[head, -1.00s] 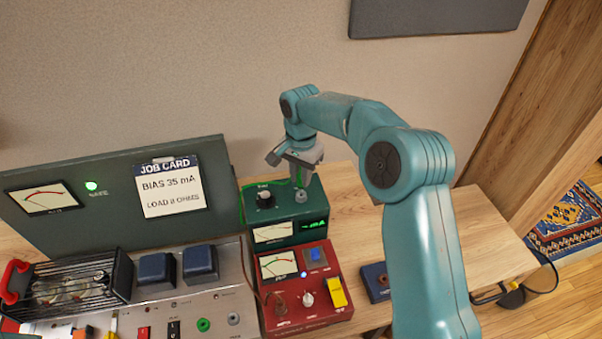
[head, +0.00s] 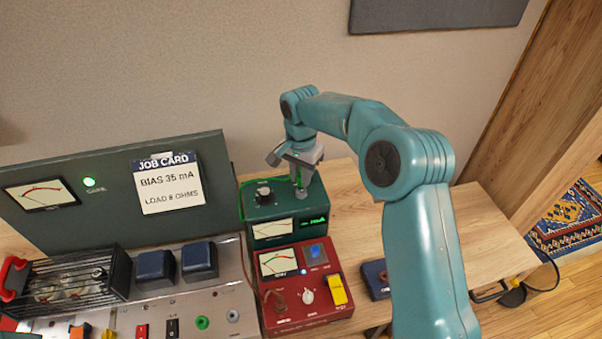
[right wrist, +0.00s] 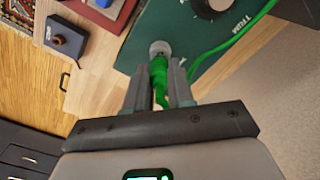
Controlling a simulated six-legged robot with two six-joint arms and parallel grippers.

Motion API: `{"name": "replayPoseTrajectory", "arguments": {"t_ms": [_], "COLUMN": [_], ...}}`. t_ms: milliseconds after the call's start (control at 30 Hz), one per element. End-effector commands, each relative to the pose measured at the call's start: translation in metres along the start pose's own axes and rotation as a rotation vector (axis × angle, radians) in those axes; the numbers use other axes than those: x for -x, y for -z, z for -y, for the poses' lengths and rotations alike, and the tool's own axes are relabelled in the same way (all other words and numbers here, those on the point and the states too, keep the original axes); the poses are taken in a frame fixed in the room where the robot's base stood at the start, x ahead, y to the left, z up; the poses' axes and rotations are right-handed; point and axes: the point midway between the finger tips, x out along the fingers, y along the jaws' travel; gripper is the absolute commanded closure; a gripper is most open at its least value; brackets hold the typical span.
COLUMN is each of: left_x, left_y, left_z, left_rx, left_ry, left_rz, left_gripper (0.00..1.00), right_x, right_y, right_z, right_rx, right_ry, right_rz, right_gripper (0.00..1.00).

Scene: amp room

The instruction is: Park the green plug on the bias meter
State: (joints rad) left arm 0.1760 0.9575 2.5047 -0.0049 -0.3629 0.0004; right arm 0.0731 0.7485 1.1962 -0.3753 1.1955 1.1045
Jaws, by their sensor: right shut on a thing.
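The bias meter is a dark green box (head: 264,211) with a dial, a black knob and a lit green readout, standing behind a red meter box. My right gripper (head: 299,182) is above its top at the right side, pointing down. In the right wrist view the gripper (right wrist: 160,92) is shut on the green plug (right wrist: 159,72). The plug's far end meets a grey round post (right wrist: 159,47) on the meter's top; I cannot tell whether it is fully seated. A green cable (right wrist: 230,40) runs across the meter top. My left gripper is not in view.
The red meter box (head: 320,305) stands in front of the bias meter. A green panel with a job card (head: 168,184) and the amp chassis (head: 220,300) are to the left. A small blue box (head: 375,279) sits on the table (head: 490,235), which is clear at right.

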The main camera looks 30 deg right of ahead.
Motion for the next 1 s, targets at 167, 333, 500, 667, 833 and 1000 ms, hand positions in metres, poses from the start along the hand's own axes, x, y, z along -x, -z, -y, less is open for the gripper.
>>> {"name": "replayPoseTrajectory", "arguments": {"t_ms": [167,333,500,667,833,1000], "left_x": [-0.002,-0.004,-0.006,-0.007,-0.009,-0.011], "left_y": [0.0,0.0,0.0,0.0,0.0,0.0], "left_z": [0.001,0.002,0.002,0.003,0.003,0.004], "left_rx": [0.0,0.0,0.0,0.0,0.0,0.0], "left_ry": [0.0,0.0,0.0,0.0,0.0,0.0], "left_rz": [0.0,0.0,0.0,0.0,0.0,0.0], "left_gripper": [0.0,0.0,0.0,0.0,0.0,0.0], "right_x": [-0.004,-0.006,-0.009,-0.011,-0.013,-0.016], "right_y": [0.0,0.0,0.0,0.0,0.0,0.0], "right_z": [0.0,0.0,0.0,0.0,0.0,0.0], "right_rx": [0.0,0.0,0.0,0.0,0.0,0.0], "right_ry": [0.0,0.0,0.0,0.0,0.0,-0.001], "right_rz": [0.0,0.0,0.0,0.0,0.0,0.0], "right_gripper": [1.0,1.0,1.0,1.0,1.0,1.0]}}
